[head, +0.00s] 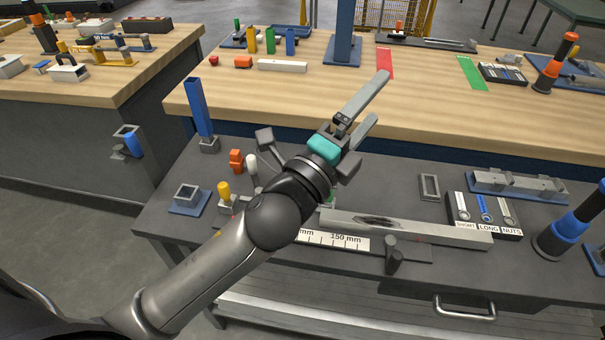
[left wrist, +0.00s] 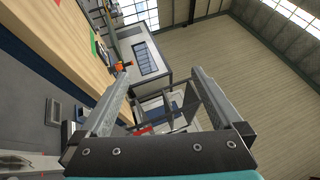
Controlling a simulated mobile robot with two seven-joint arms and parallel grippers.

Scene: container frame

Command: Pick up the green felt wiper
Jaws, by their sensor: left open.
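My left gripper (head: 376,100) is open and empty, raised over the front of the wooden bench in the head view. Its two fingers also show apart in the left wrist view (left wrist: 163,78), with nothing between them. I cannot surely make out the green felt wiper. A small green patch (head: 331,196) shows beside my left forearm, above the steel bar; most of it is hidden and I cannot tell what it is. A flat green strip (head: 472,73) lies on the wooden bench to the right of the gripper. My right gripper is not in view.
A red strip (head: 385,63) and several coloured blocks lie on the wooden bench.

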